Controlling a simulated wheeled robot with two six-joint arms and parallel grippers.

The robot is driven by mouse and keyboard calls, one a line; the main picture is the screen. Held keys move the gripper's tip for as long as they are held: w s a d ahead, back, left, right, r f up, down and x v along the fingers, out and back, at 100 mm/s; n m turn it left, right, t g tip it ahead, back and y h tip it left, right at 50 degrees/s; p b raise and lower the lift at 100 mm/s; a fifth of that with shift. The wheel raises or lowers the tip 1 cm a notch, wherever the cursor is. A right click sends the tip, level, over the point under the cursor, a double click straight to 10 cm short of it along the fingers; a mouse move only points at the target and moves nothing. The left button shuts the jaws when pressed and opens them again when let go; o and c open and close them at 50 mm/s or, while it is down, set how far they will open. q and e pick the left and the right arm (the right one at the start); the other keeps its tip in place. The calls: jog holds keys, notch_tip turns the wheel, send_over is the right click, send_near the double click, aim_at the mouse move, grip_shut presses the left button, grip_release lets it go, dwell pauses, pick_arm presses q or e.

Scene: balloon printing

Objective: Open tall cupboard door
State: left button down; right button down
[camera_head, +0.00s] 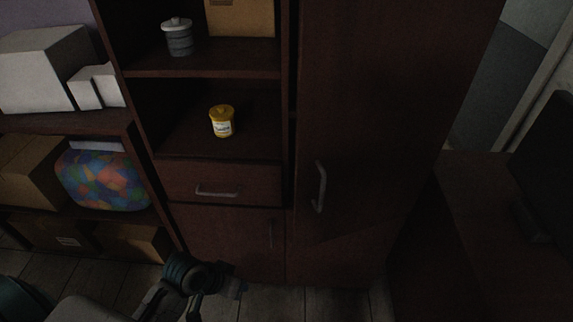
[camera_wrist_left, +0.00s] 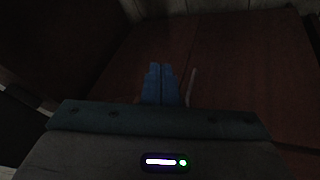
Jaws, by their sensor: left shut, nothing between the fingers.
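The tall cupboard door (camera_head: 370,120) is dark reddish-brown and stands closed in the right half of the head view. Its upright metal handle (camera_head: 320,187) is near the door's left edge. My left gripper (camera_head: 238,288) is low in the head view, below and left of that handle and apart from it. In the left wrist view its blue fingers (camera_wrist_left: 161,84) are together and empty, in front of brown cupboard panels. A thin pale handle (camera_wrist_left: 192,86) shows just right of the fingers; I cannot tell which handle it is. My right gripper is not in view.
Left of the tall door are open shelves with a yellow jar (camera_head: 222,121) and a grey canister (camera_head: 178,37), a drawer (camera_head: 222,184) and a small lower door (camera_head: 228,238). A colourful bag (camera_head: 103,179) and boxes fill the left shelf. A dark desk (camera_head: 485,220) stands right.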

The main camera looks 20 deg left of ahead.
pick_arm(q)
jog(key=w+d+r+n+h, duration=0.1)
jog(key=w+d+r+h, duration=0.1)
jog(key=w+r+h, duration=0.8)
jog(key=w+a+r+n+t+h, duration=0.15)
jog(key=w+a+r, duration=0.3)
jog(key=r, duration=0.45)
jog(key=w+a+r+n+t+h, duration=0.1)
jog(key=w+a+r+n+t, duration=0.15)
jog(key=w+r, duration=0.45)
jog(key=s+d+r+g+p, duration=0.1)
jog(key=d+r+p, duration=0.1)
jog(key=d+p, duration=0.5)
jog(key=d, duration=0.3)
jog(key=shift+s+d+n, duration=0.3)
jog(key=shift+d, duration=0.1)
